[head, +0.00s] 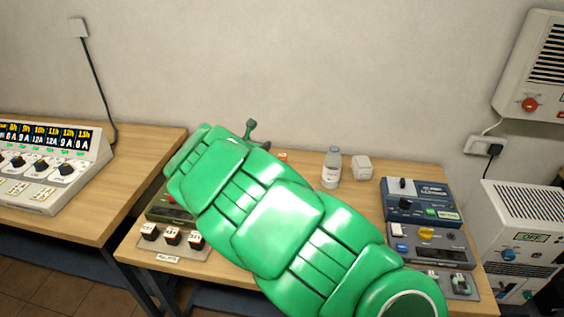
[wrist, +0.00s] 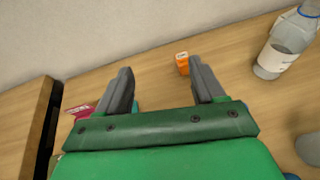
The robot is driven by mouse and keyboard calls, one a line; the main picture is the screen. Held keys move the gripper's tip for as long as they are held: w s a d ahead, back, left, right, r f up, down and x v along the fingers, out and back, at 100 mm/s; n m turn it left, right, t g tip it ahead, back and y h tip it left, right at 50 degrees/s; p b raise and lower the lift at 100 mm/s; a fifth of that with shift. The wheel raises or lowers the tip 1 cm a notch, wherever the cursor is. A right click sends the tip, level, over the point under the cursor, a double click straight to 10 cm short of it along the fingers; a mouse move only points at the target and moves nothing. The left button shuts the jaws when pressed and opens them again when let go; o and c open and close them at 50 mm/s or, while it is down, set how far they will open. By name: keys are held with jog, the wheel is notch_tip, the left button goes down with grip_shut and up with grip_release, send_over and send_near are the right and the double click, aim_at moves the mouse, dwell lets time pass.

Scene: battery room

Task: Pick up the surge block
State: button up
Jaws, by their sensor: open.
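No label marks the surge block, so I cannot tell for sure which thing it is. A small orange block (wrist: 182,63) stands on the wooden table, just beyond the right finger in the wrist view. In the head view only a sliver of the orange block (head: 282,156) shows above my green arm. A white block (head: 362,167) stands right of the bottle. My gripper (wrist: 160,70) is open and empty, its two grey fingers spread over the table. In the head view my gripper (head: 252,130) is mostly hidden behind my arm.
A clear bottle (head: 331,168) stands right of the orange block. A blue device (head: 420,202) and a grey switch panel (head: 430,243) line the right side. A panel with switches (head: 172,240) is at the front left. A second table (head: 130,170) holds a console (head: 45,165).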

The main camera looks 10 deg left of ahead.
jog(key=n+y, duration=0.2)
send_over(281, 157)
jog(key=s, duration=0.5)
jog(key=f, duration=1)
jog(key=w+f, duration=0.1)
jog(key=f, duration=0.3)
jog(key=shift+f, duration=0.35)
jog(key=shift+x, duration=1.15)
jog(key=shift+r+x, duration=0.25)
jog(key=shift+x, duration=0.95)
jog(key=shift+d+x, duration=0.2)
jog(key=shift+x, duration=1.35)
jog(key=c, duration=1.1)
jog(key=shift+r, duration=0.1)
